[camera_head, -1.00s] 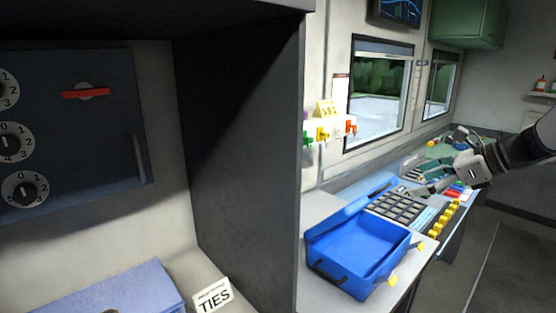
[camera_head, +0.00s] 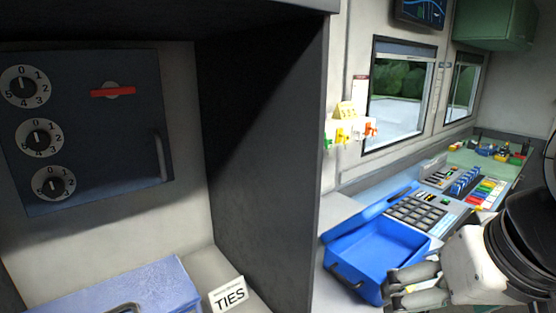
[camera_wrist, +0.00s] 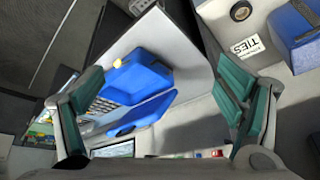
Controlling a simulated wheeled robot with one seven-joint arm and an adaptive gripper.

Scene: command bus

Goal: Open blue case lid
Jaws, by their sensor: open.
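A blue case (camera_head: 150,284) with a dark handle sits shut at the lower left, beside the TIES card; its lower part is cut off by the frame. It also shows at the upper right of the wrist view (camera_wrist: 293,32). A second blue case (camera_head: 374,256) stands on the desk with its lid swung back and its inside empty; it shows between my fingers in the wrist view (camera_wrist: 140,78). My gripper (camera_head: 397,287) is open and empty, in front of the second case's right side in the head view. Whether it touches that case is unclear.
A white TIES card (camera_head: 229,295) stands right of the shut case. A dark partition (camera_head: 265,150) separates that shelf from the desk. A keypad console (camera_head: 420,212) lies behind the open case. A dark panel with dials (camera_head: 95,130) is above the shut case.

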